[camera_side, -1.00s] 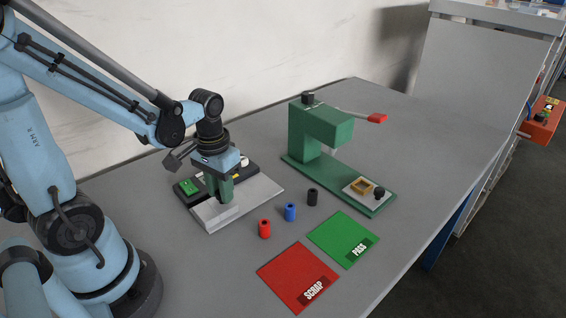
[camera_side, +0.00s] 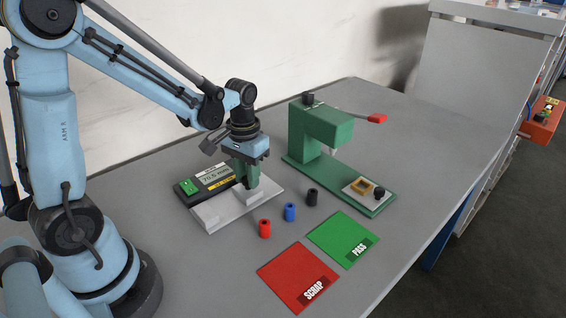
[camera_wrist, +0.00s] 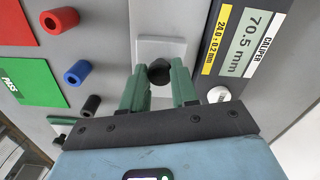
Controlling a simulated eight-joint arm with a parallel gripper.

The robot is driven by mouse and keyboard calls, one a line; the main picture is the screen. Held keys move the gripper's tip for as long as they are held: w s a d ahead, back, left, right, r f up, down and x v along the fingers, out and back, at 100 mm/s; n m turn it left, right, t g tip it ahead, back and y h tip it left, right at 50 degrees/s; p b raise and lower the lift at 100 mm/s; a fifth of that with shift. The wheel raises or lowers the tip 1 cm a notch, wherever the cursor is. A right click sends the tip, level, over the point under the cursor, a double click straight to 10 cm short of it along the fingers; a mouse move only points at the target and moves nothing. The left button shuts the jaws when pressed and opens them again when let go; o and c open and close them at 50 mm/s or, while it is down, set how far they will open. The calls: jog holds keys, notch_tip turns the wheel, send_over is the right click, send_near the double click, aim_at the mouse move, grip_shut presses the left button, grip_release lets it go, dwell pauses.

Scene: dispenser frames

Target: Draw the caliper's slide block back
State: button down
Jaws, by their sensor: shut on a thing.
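The caliper's pale plate (camera_side: 228,208) lies on the table, with a fixed block (camera_side: 207,216) at its left end. The slide block (camera_side: 256,196) is near the plate's right end, well apart from the fixed block. It also shows as a pale block in the wrist view (camera_wrist: 160,47), with a black knob (camera_wrist: 160,71) on it. My gripper (camera_side: 249,184) is over the slide block, its green fingers (camera_wrist: 161,77) shut on the knob from both sides. The caliper's display (camera_wrist: 250,40) reads 70.5 mm. In the side view the fingers hide the knob.
Red (camera_side: 264,229), blue (camera_side: 290,212) and black (camera_side: 312,197) bushings stand in front of the caliper. Red SCRAP (camera_side: 297,279) and green PASS (camera_side: 342,237) mats lie nearer the front edge. A green press (camera_side: 326,122) with a red-tipped lever stands to the right.

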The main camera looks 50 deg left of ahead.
jog(key=shift+w, duration=0.3)
jog(key=c, duration=0.9)
grip_release()
jog(key=shift+s, duration=0.1)
jog(key=shift+o, duration=0.2)
jog(key=shift+r, duration=0.1)
notch_tip(320, 180, up, 12)
jog(key=s+d+f+m+t, duration=0.2)
jog(key=s+d+m+t, duration=0.1)
jog(key=d+t, duration=0.3)
jog(key=shift+s+t, duration=0.7)
jog(key=shift+s, duration=0.15)
